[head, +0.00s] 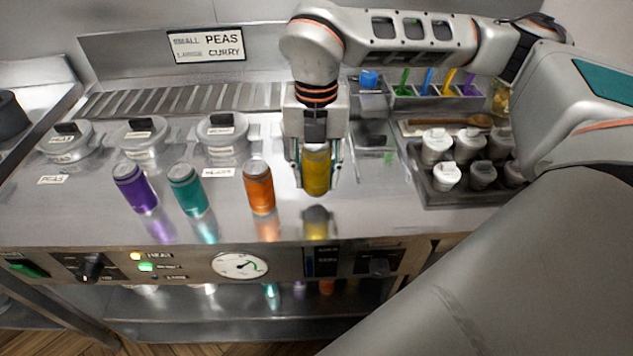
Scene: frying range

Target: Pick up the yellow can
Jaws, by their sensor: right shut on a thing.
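The yellow can (317,171) is upright between the fingers of my right gripper (316,172), which is shut on it. The gripper points straight down, and its palm hides the top of the can. The can is at the front right of the steel counter (360,218), and its yellow reflection shows just below it. I cannot tell whether its base touches the counter. My left gripper is not in view.
An orange can (259,187), a teal can (187,190) and a purple can (134,188) stand in a row to the left. Lidded pots (222,131) stand behind them. A tray (455,195) of white shakers is at the right. A sign (206,46) stands at the back.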

